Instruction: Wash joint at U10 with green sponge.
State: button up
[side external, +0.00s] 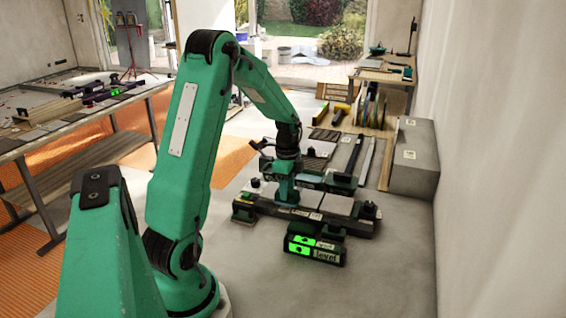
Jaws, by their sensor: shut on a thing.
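My gripper (287,188) is at the end of my green arm, low over a long dark rail-like assembly (345,226) on the floor. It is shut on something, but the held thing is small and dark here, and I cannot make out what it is. Pale grey tiles (340,204) lie at the assembly, just right of my gripper. I cannot pick out a green sponge for certain, nor a joint marked U10; small labels are too blurred to read.
A dark box with bright green displays (301,244), marked like a level, stands in front of the assembly. A grey block (413,160) stands by the right wall. A workbench (70,125) is at left, and a wooden shelf (385,75) at back right. The front right floor is clear.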

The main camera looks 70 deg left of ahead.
jog(key=shift+s+d, duration=0.15)
jog(key=shift+r, duration=4)
jog(key=shift+f, duration=0.1)
